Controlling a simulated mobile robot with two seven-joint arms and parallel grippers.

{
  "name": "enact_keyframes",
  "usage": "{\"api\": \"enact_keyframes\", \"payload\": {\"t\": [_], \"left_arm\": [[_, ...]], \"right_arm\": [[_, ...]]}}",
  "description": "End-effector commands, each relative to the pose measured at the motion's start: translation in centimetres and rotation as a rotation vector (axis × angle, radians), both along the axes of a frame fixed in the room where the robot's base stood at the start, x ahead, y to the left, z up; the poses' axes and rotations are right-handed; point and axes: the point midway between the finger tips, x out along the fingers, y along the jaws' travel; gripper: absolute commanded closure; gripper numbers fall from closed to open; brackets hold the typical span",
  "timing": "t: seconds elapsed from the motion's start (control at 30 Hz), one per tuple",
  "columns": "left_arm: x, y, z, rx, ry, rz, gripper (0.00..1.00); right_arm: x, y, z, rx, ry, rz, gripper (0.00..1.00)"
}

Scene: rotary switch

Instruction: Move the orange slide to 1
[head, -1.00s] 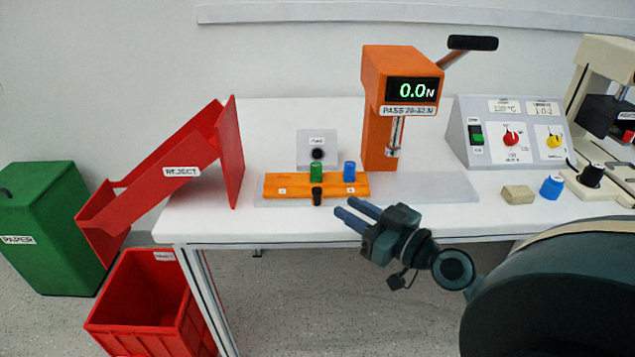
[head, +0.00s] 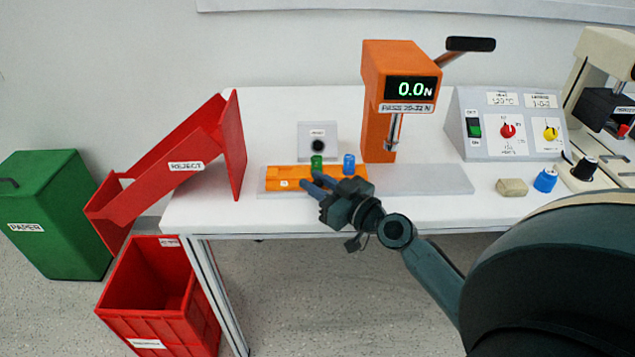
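The orange slide (head: 275,181) lies on a grey rail (head: 425,180) near the front of the table, at the rail's left part. A green cylinder (head: 317,162) and a blue cylinder (head: 349,163) stand on it. One white number label shows at its left; its front middle is covered by my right gripper. My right gripper (head: 312,181) has its two blue fingers at the front middle of the slide, where the black knob was seen. The knob is hidden, and I cannot tell whether the fingers touch it. My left gripper is not in view.
An orange press (head: 390,100) reading 0.0 N stands behind the rail. A red reject chute (head: 190,155) is at the left, above a red crate (head: 160,290). A control box (head: 500,125), a beige block (head: 512,187) and a loose blue cap (head: 545,180) are at the right.

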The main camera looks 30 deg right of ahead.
Motion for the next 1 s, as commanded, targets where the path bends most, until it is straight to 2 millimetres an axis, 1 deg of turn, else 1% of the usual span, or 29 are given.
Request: {"api": "enact_keyframes", "payload": {"t": [0.03,0.27,0.57,0.63,0.73,0.83,0.9,1.0], "left_arm": [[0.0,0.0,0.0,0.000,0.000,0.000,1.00],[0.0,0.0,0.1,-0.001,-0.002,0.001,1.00],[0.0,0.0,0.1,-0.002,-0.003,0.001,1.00],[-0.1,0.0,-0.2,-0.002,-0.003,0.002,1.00],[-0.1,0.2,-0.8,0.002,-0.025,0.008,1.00],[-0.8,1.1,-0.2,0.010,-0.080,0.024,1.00],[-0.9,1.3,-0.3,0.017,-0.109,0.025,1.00],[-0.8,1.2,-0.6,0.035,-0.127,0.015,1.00]], "right_arm": [[0.0,0.0,0.0,0.000,0.000,0.000,0.81],[0.0,0.0,0.0,0.000,0.000,0.000,1.00],[0.0,0.0,0.0,0.000,0.000,0.000,1.00],[-0.2,-0.2,-0.1,-0.001,0.000,0.000,1.00],[-0.8,-1.4,-0.6,-0.004,0.000,-0.003,1.00],[-1.7,-3.0,-0.9,-0.006,0.000,-0.004,1.00],[-2.4,-3.9,-0.9,-0.008,-0.001,-0.002,1.00],[-2.9,-4.8,-0.6,-0.006,-0.001,-0.001,1.00]]}}
